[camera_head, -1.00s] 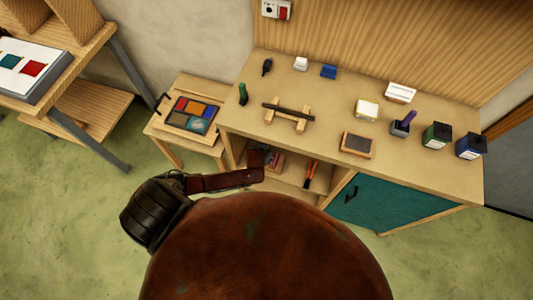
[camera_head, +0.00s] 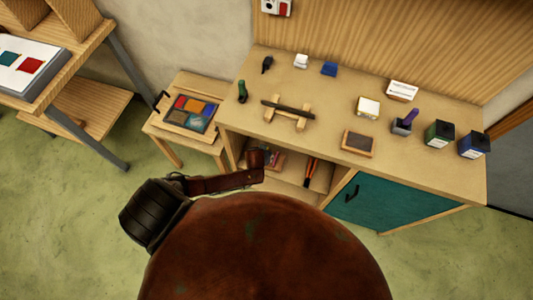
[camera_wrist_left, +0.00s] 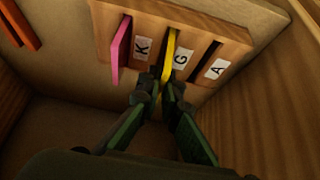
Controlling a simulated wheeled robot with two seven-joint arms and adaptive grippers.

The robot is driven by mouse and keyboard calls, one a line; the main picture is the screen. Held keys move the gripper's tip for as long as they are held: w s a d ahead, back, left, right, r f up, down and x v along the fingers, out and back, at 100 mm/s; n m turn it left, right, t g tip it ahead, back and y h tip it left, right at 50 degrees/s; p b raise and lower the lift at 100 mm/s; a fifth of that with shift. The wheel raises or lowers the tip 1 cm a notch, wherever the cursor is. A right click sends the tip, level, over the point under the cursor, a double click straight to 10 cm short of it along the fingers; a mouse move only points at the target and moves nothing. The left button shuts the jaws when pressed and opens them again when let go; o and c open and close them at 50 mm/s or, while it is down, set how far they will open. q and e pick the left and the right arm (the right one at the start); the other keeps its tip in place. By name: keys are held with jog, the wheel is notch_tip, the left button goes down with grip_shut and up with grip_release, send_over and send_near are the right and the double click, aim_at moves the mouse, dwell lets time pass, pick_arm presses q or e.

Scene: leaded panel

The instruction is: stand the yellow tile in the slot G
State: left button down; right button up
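In the left wrist view a wooden rack (camera_wrist_left: 110,18) has slots with white letter labels. The yellow tile (camera_wrist_left: 170,50) stands on edge at the slot beside label G (camera_wrist_left: 181,61); how deep it sits is hard to tell. My left gripper (camera_wrist_left: 162,84) has its fingertips on either side of the tile's near end and appears closed on it. A pink tile (camera_wrist_left: 120,43) stands beside label K (camera_wrist_left: 142,48). The slot by label A (camera_wrist_left: 217,68) is dark and empty. In the head view my left arm reaches to the cabinet's open shelf, and its fingers are hidden. My right gripper is not in view.
Shelf walls close in on the wrist view's right side (camera_wrist_left: 265,110). An orange piece (camera_wrist_left: 20,25) lies at upper left. The cabinet top (camera_head: 300,85) carries a dark bar on wooden stands (camera_head: 287,112), a framed slate (camera_head: 358,141) and several small containers.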

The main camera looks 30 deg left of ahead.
pick_arm(q)
jog(key=shift+f+b, duration=0.4)
jog(key=shift+f, duration=0.35)
jog(key=c, duration=2.1)
grip_release()
jog(key=shift+r, duration=0.1)
jog(key=v, duration=1.2)
